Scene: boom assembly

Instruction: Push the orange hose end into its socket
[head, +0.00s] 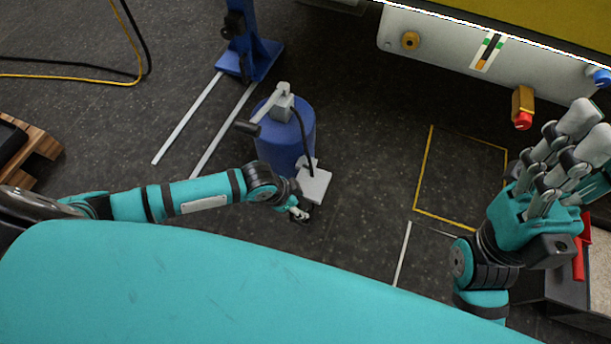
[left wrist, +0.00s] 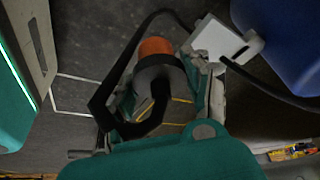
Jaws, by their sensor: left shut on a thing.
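My left gripper (head: 300,213) hangs low over the floor in front of the blue drum, pointing away from the panel. In the left wrist view it is shut on the hose end (left wrist: 155,47), which has an orange tip and a grey collar with a black hose looping from it. In the head view the hose end is too small to make out. The grey panel carries a round orange-brown fitting (head: 410,41), which may be the socket; the hose end is well apart from it. My right gripper (head: 582,130) is at the right, fingers extended, empty.
A blue drum (head: 285,140) with a grey pump head and a white box (head: 313,186) stands near my left gripper. A blue stand (head: 248,55) is behind it. The panel also has a brass fitting with a red end (head: 522,107). Floor between drum and panel is clear.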

